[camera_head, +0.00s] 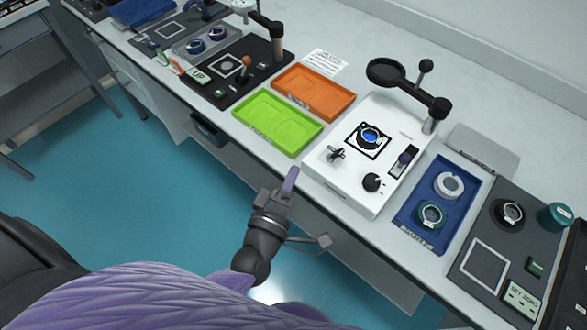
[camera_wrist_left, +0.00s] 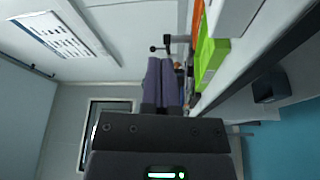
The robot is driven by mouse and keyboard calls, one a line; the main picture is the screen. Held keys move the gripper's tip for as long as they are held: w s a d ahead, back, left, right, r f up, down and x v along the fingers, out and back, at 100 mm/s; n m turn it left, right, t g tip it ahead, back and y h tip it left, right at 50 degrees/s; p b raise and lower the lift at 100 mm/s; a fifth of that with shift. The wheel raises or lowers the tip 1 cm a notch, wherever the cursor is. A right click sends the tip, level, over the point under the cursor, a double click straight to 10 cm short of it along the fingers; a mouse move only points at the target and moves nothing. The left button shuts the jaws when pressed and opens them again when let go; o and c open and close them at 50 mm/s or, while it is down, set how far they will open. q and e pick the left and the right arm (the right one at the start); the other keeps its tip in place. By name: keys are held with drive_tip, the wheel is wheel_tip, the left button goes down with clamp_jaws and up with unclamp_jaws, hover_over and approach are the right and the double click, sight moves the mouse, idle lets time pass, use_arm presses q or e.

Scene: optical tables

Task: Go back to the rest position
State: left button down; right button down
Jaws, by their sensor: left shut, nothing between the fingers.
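My left gripper (camera_head: 290,180) is in front of the long table's near edge, at about the middle of the head view. Its purple fingers are together with nothing between them, and they point toward the table. In the left wrist view the same purple fingers (camera_wrist_left: 160,78) show side by side, with the green tray's edge to their right. The gripper touches no object that I can see. My right gripper is in neither view.
On the table are a green tray (camera_head: 264,122), an orange tray (camera_head: 318,93), a white instrument box (camera_head: 345,185), a blue tray (camera_head: 408,207) with two ring-shaped parts, and a dark panel (camera_head: 475,235) at right. Teal floor (camera_head: 130,190) lies open in front.

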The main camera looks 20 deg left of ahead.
use_arm(q)
drive_tip(key=s+d+f+m+g+h, duration=0.1)
drive_tip(key=s+d+m+g+h, duration=0.1)
drive_tip(key=d+m+g+h, duration=0.3)
drive_tip(key=s+d+f+m+g+h, duration=0.1)
drive_tip(key=s+m+g, duration=0.15)
drive_tip(key=m, duration=0.45)
drive_tip(key=s+a+m+g+y, duration=0.55)
drive_tip(key=s+a+g, duration=0.3)
drive_tip(key=s, duration=0.25)
wheel_tip(320, 180, down, 18)
drive_tip(key=s+r+g+y, duration=0.1)
drive_tip(key=s, duration=0.2)
drive_tip(key=s+a+f+g, duration=0.1)
drive_tip(key=s+a+f, duration=0.3)
drive_tip(key=s+f, duration=0.7)
drive_tip(key=shift+s+f, duration=0.25)
drive_tip(key=shift+s, duration=0.9)
